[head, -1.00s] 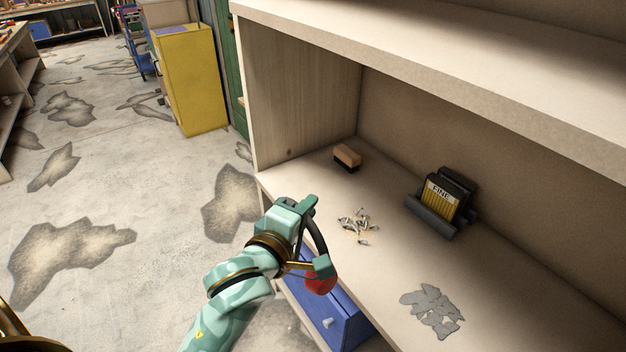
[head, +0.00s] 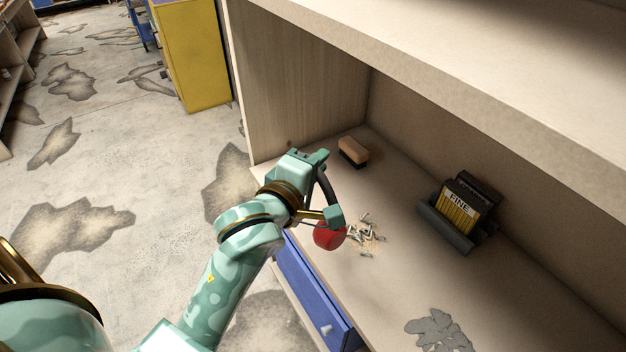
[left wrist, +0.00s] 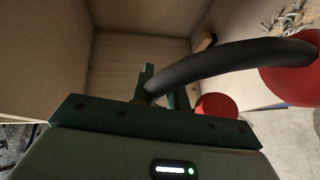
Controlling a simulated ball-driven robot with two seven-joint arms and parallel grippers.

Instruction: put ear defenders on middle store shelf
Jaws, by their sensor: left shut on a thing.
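The ear defenders have red cups (head: 329,236) and a dark curved headband (head: 326,190). My left gripper (head: 328,184) is shut on the headband and holds them at the front edge of the middle shelf (head: 385,275), with a cup hanging below the gripper. In the left wrist view the dark headband (left wrist: 230,62) runs from the fingers to the right, and both red cups (left wrist: 290,82) show. I cannot tell whether the cups touch the shelf. My right gripper is out of view.
On the shelf are a brush (head: 353,152), several scattered screws (head: 364,236), a dark holder with a pack marked FINE (head: 458,215) and a grey flat patch (head: 438,330). An upper shelf (head: 450,70) overhangs. A blue drawer (head: 312,290) is below. Bare shelf lies between the brush and holder.

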